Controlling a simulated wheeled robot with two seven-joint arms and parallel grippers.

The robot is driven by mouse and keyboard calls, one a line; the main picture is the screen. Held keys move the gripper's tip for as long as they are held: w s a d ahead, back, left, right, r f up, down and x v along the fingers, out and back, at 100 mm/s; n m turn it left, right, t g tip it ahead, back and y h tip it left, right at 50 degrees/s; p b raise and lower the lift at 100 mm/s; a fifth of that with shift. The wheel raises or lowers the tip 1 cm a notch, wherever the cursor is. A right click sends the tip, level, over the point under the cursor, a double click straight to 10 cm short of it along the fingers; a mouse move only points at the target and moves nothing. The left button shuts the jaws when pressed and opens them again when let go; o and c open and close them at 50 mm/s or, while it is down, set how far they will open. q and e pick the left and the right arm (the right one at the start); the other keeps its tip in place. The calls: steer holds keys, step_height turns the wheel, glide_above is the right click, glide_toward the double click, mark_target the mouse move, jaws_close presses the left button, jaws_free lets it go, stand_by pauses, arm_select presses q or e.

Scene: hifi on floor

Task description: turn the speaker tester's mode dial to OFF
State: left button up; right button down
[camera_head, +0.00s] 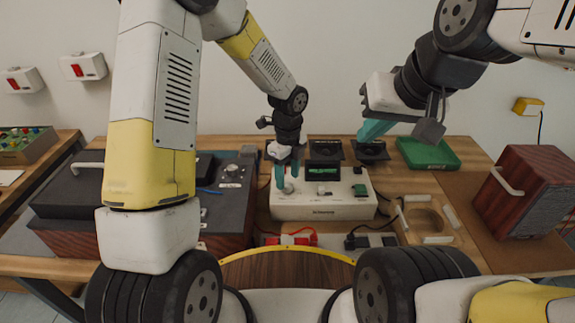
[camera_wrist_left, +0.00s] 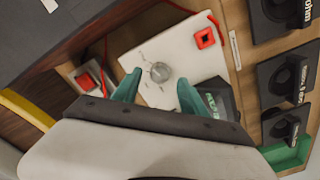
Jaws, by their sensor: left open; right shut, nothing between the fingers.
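The speaker tester (camera_head: 322,208) is a white box with a small green display (camera_head: 325,171), on the bench in the middle of the head view. Its mode dial (camera_wrist_left: 160,72) is a round grey knob on the white top panel in the left wrist view; the marks around it are too small to read. My left gripper (camera_head: 287,178) reaches down over the left part of the tester. Its teal fingers are open, one on each side of the dial, with visible gaps in the wrist view. My right gripper (camera_head: 374,131) is shut and empty, raised above the back right of the bench.
A dark amplifier-like unit (camera_head: 228,208) stands left of the tester. Black speaker drivers (camera_head: 325,150) and a green tray (camera_head: 428,153) lie behind. A wooden cabinet (camera_head: 522,190) and a board with a round hole (camera_head: 426,220) are at right. Red and black leads lie in front.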

mark_target(287, 187)
arm_select(q)
steer(key=shift+f, duration=1.4)
jaws_close()
